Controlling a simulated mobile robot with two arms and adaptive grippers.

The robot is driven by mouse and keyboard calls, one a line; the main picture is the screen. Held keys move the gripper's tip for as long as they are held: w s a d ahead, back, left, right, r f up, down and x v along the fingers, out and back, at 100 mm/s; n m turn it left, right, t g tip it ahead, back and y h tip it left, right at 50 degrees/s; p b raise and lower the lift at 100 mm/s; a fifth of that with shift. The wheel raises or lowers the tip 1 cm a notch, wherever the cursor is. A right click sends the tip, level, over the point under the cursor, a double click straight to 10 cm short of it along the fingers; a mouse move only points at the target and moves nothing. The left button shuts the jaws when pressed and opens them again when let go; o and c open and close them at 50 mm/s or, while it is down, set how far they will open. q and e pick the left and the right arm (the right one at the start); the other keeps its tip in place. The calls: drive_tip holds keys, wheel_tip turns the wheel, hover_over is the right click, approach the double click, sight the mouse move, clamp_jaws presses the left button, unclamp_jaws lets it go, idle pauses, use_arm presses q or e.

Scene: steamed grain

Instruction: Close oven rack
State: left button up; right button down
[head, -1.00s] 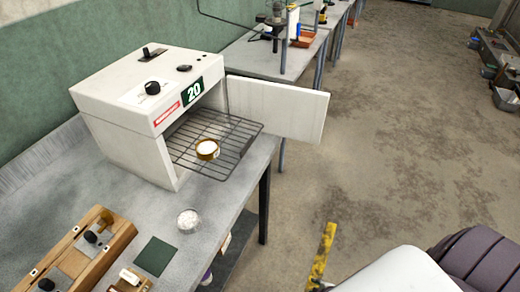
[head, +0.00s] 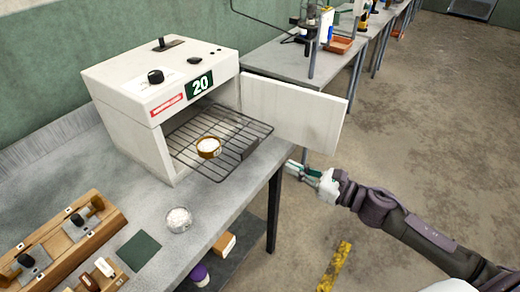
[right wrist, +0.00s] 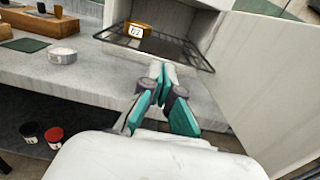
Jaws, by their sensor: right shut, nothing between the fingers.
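The white oven (head: 150,95) stands on the grey bench with its door (head: 292,108) swung open to the right. The wire oven rack (head: 235,128) is pulled partly out of the opening and carries a small brown-rimmed dish (head: 208,147) with white contents. The rack also shows in the right wrist view (right wrist: 180,52), ahead of my gripper. My right gripper (head: 290,166) is shut and empty, apart from the rack, just right of the bench edge and below the door. In the right wrist view its teal fingertips (right wrist: 158,70) meet below the rack's front edge. My left gripper is not in view.
A round white-filled dish (head: 178,219) sits on the bench in front of the oven. Wooden boxes with tools (head: 62,240) stand at the front left. A lower shelf holds a purple-topped jar (head: 200,273). Floor to the right is open.

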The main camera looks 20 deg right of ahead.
sight(211, 133)
drive_tip(key=p+x, duration=0.3)
drive_tip(key=x, duration=0.7)
drive_tip(key=shift+w+r+p, duration=0.1)
drive_tip(key=shift+w+p, duration=0.1)
drive_tip(key=shift+p, duration=0.15)
drive_tip(key=shift+w+a, duration=0.3)
drive_tip(key=shift+w, duration=0.05)
drive_tip(key=b+x, duration=0.2)
drive_tip(key=x, duration=0.3)
drive_tip(key=b+x, duration=0.2)
drive_tip(key=x, duration=0.3)
drive_tip(key=b+x, duration=0.2)
drive_tip(key=x, duration=0.4)
drive_tip(key=shift+a+f, duration=0.1)
drive_tip(key=shift+f, duration=0.15)
drive_tip(key=shift+w+a+r+b, duration=0.1)
drive_tip(key=shift+w+a+b, duration=0.25)
drive_tip(key=shift+w+b, duration=0.15)
drive_tip(key=shift+r, duration=0.35)
